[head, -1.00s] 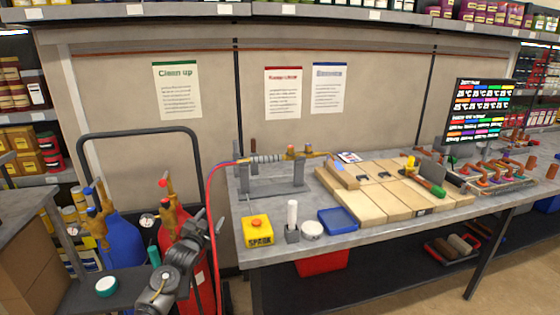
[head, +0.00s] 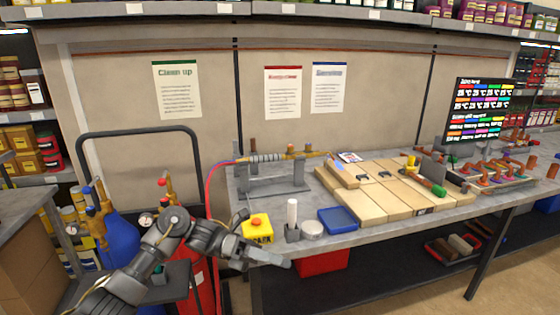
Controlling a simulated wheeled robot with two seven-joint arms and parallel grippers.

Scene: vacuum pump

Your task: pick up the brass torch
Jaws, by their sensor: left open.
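The brass torch (head: 310,154) lies across the top of a grey metal stand (head: 279,182) at the left end of the workbench, with a coiled grey section and hoses at its left end. My left gripper (head: 275,260) is low in front of the bench's front edge, below the yellow spark box and well short of the torch. It is open; its fingers point to the right and I see nothing between them. My right gripper is not in view.
A yellow box with an orange button (head: 257,229), a white stick in a holder (head: 292,220), a round white tin (head: 312,229) and a blue tray (head: 337,221) stand along the front edge. Pale boards (head: 385,190) lie to the right. Gas cylinders (head: 120,242) stand left.

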